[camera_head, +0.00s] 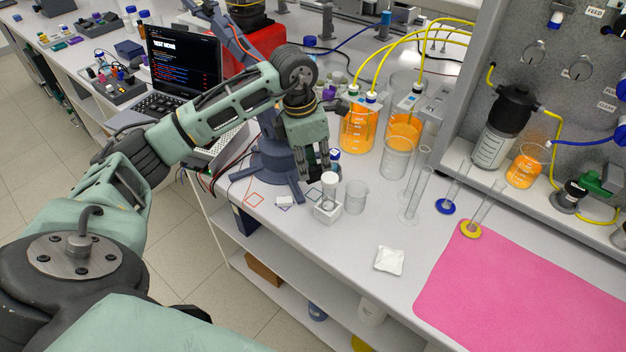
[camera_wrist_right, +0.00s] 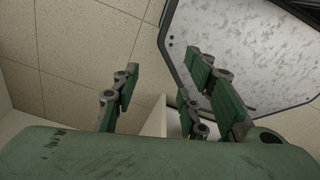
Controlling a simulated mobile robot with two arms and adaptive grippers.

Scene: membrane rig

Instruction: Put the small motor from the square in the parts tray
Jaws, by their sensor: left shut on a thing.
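My left gripper (camera_head: 317,172) points down over the bench, just above and beside a white-capped clear tube (camera_head: 329,181) in a small white holder (camera_head: 327,211). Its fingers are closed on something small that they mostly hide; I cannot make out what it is. A red outlined square (camera_head: 254,199) on the bench is empty. A small white piece (camera_head: 284,201) lies by another outlined square. I cannot clearly pick out the small motor. A dark tray with small coloured parts (camera_head: 118,90) stands left of the laptop. My right gripper (camera_wrist_right: 165,95) is open and empty, below the ceiling.
A glass beaker (camera_head: 355,197) stands close right of the holder, with glass cylinders (camera_head: 415,196) beyond. Orange-filled bottles (camera_head: 357,130) with yellow tubes stand behind. A laptop (camera_head: 184,62) is at the left. A white packet (camera_head: 389,260) and pink mat (camera_head: 530,290) lie in front.

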